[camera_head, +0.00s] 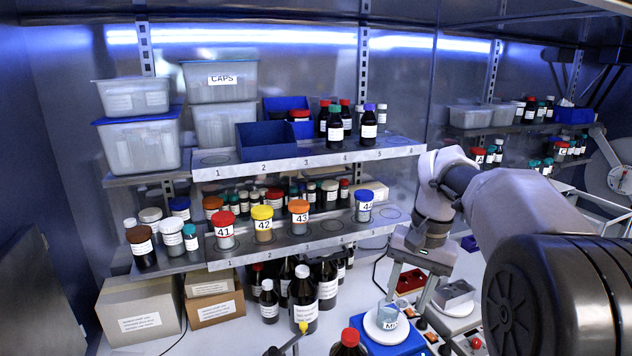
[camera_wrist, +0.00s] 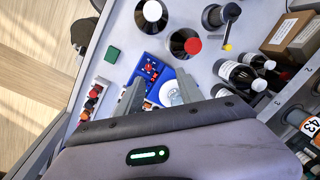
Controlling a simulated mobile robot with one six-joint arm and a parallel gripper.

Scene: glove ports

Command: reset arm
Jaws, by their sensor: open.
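My arm reaches in from the right, and my gripper (camera_head: 404,302) points down beside the front of the lower shelf (camera_head: 290,245). Its two fingers are apart with nothing between them. The wrist view also shows the open gripper (camera_wrist: 158,92) over the blue scale (camera_wrist: 135,70). In the head view a small beaker (camera_head: 388,314) with a label stands on the white pan of this scale, below and slightly left of the fingers. In the wrist view the white pan (camera_wrist: 169,92) is partly behind a finger.
Jars 41 (camera_head: 223,230), 42 (camera_head: 262,224), 43 (camera_head: 299,217) and 44 (camera_head: 364,206) stand on the lower shelf, left of my gripper. Dark bottles (camera_head: 303,300) stand on the worktop below. A red-capped bottle (camera_head: 348,346) is near the front. A grey metal holder (camera_head: 454,296) lies right of the fingers.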

